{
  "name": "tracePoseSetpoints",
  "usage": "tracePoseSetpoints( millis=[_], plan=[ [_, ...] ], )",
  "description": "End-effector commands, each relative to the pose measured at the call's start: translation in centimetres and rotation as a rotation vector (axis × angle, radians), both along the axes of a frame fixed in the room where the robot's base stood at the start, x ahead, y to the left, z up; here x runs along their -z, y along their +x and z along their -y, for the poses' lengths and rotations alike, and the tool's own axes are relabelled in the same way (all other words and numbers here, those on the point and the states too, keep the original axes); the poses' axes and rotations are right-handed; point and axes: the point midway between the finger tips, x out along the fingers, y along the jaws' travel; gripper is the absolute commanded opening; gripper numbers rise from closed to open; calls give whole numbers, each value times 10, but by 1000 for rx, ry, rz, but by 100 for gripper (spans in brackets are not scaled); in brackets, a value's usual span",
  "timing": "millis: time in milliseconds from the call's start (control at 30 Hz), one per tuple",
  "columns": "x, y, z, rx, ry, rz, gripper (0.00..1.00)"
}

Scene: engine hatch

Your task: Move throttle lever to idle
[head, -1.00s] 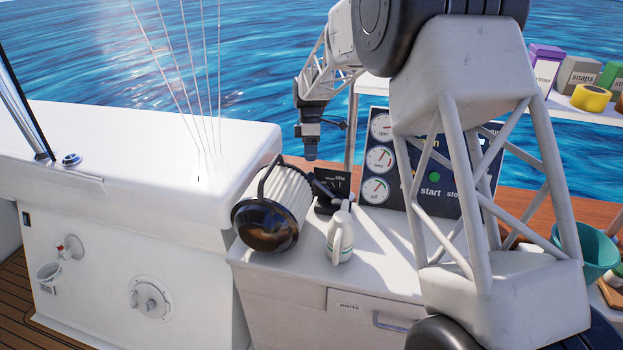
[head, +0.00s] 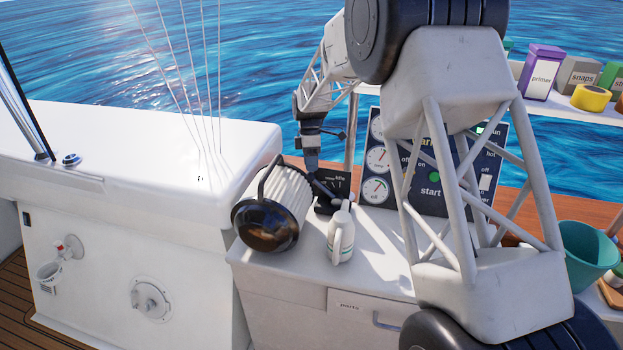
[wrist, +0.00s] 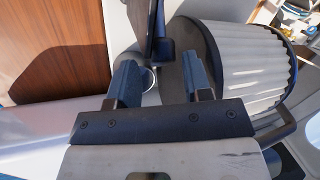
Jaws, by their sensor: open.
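My gripper (head: 312,166) points down right at that upper end, partly covering the box; contact cannot be told. In the wrist view, my gripper (wrist: 162,82) is open, its two fingers apart. A dark upright piece (wrist: 155,30), probably part of the throttle, shows beyond and between the fingers.
A ribbed white filter with a black cap (head: 272,208) lies close left of the gripper and fills the right of the wrist view (wrist: 235,65). The gauge panel (head: 378,150) with a start button stands behind, right.

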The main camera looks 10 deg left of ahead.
Motion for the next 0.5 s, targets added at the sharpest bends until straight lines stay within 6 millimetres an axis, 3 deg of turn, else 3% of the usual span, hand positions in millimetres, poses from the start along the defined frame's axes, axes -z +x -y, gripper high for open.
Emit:
tracePoseSetpoints(
  millis=[300,500],
  plan=[
    [36,-11,4,0,0,0,46],
    [47,-15,5,0,0,0,46]
  ],
)
